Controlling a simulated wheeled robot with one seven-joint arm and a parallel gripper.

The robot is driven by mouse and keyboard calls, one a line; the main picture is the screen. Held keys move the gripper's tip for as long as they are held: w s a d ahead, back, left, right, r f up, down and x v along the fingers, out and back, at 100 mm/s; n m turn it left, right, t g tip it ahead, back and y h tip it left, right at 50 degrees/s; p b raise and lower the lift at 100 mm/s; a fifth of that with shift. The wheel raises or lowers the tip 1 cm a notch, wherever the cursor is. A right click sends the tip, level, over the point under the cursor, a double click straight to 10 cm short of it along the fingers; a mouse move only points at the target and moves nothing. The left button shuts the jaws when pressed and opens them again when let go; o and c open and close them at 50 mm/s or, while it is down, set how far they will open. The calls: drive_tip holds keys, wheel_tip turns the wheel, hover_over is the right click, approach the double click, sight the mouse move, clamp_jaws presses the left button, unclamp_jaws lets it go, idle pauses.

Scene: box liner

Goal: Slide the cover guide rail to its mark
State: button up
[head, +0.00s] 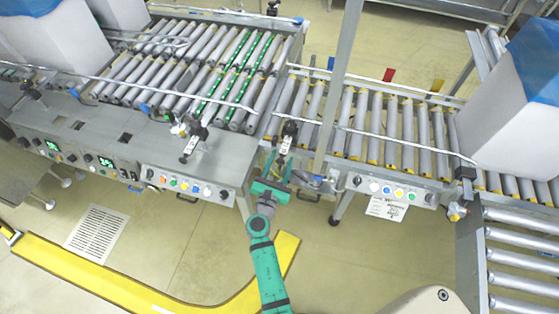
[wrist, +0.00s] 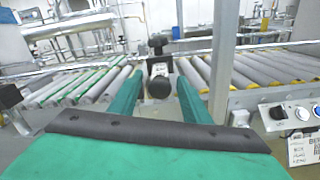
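A thin metal guide rail (head: 385,142) runs along the near side of the right-hand roller conveyor. A black clamp with a knob (head: 289,129) stands near its left end, with a small pale marked plate (head: 286,144) below. I cannot tell which mark is meant. My gripper (head: 279,160) is just in front of this clamp, fingers pointing toward it. The gripper is open and holds nothing.
A grey upright post (head: 342,80) stands right of the clamp. Control panels with buttons (head: 385,190) line the conveyor fronts. Another rail clamp (head: 192,143) is to the left. A lined box (head: 510,130) sits on the right rollers. The floor in front is mostly clear.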

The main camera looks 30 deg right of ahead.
drive_tip(key=v, duration=1)
drive_tip(key=shift+s+a, duration=0.3)
idle(0.4)
drive_tip(key=s+a+f+m+y, duration=0.3)
drive_tip(key=s+a+m+y, duration=0.25)
drive_tip(key=s, duration=0.25)
drive_tip(key=s+a+f+m+y, duration=0.3)
drive_tip(key=s+a+m+y, duration=0.15)
drive_tip(key=s+a, duration=0.35)
drive_tip(key=s+a+r+m+t+y, duration=0.1)
drive_tip(key=s+a+r+m, duration=0.1)
drive_tip(key=s+r+m, duration=0.4)
drive_tip(key=s+a+r+m+t+y, duration=0.1)
drive_tip(key=s+a+r+m, duration=0.1)
drive_tip(key=s+r+m, duration=0.4)
wheel_tip(320, 180, up, 4)
drive_tip(key=shift+s+a+f+m, duration=0.25)
drive_tip(key=shift+a+m, duration=0.15)
drive_tip(key=shift+m, duration=0.8)
